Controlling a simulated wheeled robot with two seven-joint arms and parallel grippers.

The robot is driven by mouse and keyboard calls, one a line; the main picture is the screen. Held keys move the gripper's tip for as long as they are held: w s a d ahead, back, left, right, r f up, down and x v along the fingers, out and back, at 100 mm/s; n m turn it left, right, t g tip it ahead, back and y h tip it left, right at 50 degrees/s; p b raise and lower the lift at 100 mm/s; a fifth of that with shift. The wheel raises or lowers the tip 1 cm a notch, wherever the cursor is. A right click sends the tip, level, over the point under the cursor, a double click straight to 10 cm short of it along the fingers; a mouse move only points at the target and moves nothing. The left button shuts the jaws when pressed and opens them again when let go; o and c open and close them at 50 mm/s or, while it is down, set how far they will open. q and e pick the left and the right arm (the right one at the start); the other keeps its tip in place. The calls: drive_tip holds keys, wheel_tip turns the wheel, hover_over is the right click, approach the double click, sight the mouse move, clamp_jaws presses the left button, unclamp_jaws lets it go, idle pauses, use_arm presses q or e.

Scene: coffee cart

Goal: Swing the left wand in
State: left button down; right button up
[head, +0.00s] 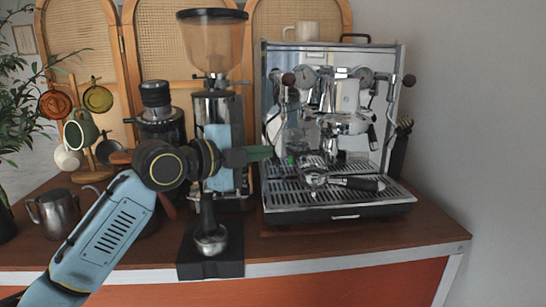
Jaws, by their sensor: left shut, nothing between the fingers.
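The espresso machine (333,205) stands at the right of the counter, with a chrome front. My left gripper (262,154) reaches in from the left, in front of the grinder. Its fingers are shut and empty, with the tips at the machine's left edge, close below the visible part of the wand. I cannot tell whether they touch it. The wand's lower end is hard to make out. My right gripper is not in view.
A portafilter (360,183) lies on the drip tray. The grinder (214,45) stands behind my left gripper. A tamper (210,240) sits on a black mat at the counter's front. A steel pitcher (55,214) and a mug tree stand at the left.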

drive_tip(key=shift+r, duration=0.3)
